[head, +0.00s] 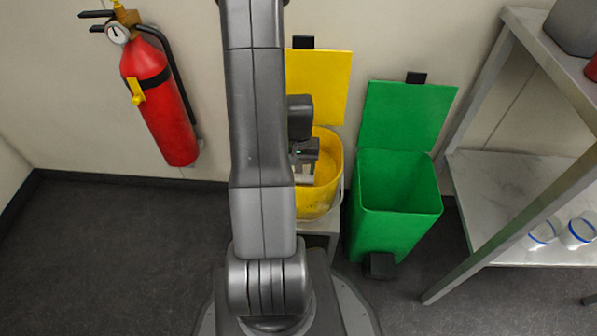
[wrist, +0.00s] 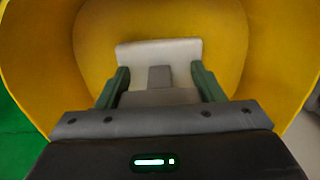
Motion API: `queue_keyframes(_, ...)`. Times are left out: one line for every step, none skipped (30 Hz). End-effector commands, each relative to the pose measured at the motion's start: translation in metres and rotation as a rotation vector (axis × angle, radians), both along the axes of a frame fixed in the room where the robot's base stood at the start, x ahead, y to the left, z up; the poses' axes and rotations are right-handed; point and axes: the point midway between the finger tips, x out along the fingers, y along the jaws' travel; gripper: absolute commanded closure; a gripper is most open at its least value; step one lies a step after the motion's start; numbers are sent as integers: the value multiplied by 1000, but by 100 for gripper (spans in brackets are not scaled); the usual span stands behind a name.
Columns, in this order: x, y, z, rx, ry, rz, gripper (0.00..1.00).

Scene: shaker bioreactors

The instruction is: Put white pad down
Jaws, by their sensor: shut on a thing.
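In the wrist view, the white pad (wrist: 158,52) is between the two green fingers of my gripper (wrist: 160,82), which is shut on it. The pad and the fingers are inside the mouth of a yellow bin (wrist: 255,45), whose wall curves around them. The pad appears apart from the bin's walls; its height above the bottom is hard to tell. In the head view, my gripper (head: 305,165) reaches into the yellow bin (head: 318,200), and its yellow lid (head: 320,85) stands open against the wall. My arm hides the bin's left part.
A green bin (head: 395,215) with its lid (head: 408,115) open stands right of the yellow one. A red fire extinguisher (head: 160,100) hangs on the wall at left. A metal shelf (head: 500,180) with blue-rimmed containers (head: 578,232) is at right. The floor at left is clear.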

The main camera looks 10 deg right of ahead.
Motion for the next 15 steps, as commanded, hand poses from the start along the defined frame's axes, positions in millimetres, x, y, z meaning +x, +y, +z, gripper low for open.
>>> queue_keyframes(-1,0,-12,1,4,0,57)
queue_keyframes(-1,0,-16,1,3,0,57)
queue_keyframes(0,0,-18,1,2,0,57)
queue_keyframes(0,0,-19,0,1,0,57)
queue_keyframes(0,0,-19,0,0,0,57)
queue_keyframes(0,0,-18,0,0,0,57)
queue_keyframes(0,0,-18,0,-1,0,57)
queue_keyframes(0,0,-17,0,-1,0,57)
queue_keyframes(0,0,-17,0,-1,0,57)
queue_keyframes(0,0,-17,0,0,0,57)
queue_keyframes(0,0,-18,0,0,0,57)
queue_keyframes(0,0,-19,0,0,0,57)
queue_keyframes(0,0,-21,0,0,0,57)
queue_keyframes(0,0,-22,0,0,0,57)
queue_keyframes(0,0,-21,0,0,0,34)
